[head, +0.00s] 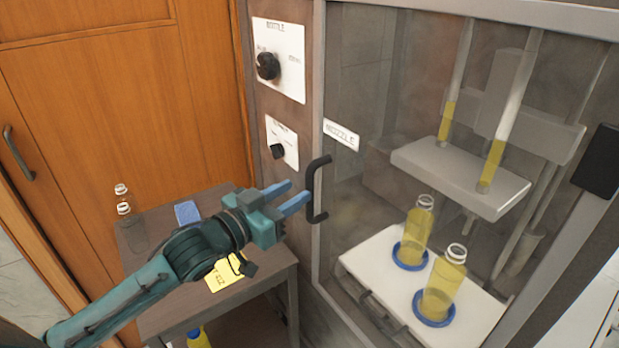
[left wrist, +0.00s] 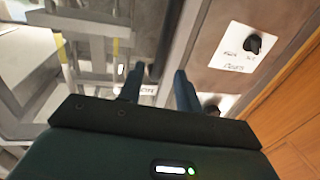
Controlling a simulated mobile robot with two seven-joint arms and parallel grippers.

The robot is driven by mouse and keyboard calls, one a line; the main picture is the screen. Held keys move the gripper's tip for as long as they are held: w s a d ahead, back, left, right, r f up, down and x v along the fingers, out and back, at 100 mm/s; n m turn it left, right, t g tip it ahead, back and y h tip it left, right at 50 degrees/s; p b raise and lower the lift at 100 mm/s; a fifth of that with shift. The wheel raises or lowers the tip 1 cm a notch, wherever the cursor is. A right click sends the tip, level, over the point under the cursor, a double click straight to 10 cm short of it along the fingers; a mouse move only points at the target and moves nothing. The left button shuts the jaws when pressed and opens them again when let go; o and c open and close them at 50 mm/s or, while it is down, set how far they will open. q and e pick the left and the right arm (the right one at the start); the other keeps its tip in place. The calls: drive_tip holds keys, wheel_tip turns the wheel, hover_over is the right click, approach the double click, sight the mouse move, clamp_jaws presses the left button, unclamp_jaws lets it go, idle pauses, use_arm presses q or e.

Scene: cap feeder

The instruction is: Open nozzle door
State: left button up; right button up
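The nozzle door (head: 350,220) is a transparent panel in a grey frame with a "NOZZLE" label (head: 342,134), and it looks shut. Its black handle (head: 312,190) is a vertical bar at the door's left edge. My left gripper (head: 288,196) has two blue fingers, apart, with their tips just left of the handle. In the left wrist view the fingers (left wrist: 158,88) also stand apart, and a dark bar, likely the handle, shows beyond them. I cannot tell whether a finger touches the handle. My right gripper is not in view.
Behind the panel, two yellow-filled bottles (head: 417,232) stand in blue rings on a white platform (head: 375,275) below nozzles. Black knobs (head: 267,66) sit on the cabinet's left side. A small dark table (head: 255,268) with bottles and a blue item (head: 187,212) stands under my left arm.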

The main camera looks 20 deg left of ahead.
sight(307, 185)
use_arm(q)
drive_tip(key=x, duration=0.5)
drive_tip(key=shift+w+d+p, duration=0.1)
drive_tip(key=shift+w+p, duration=0.25)
drive_tip(key=shift+c, duration=0.3)
clamp_jaws()
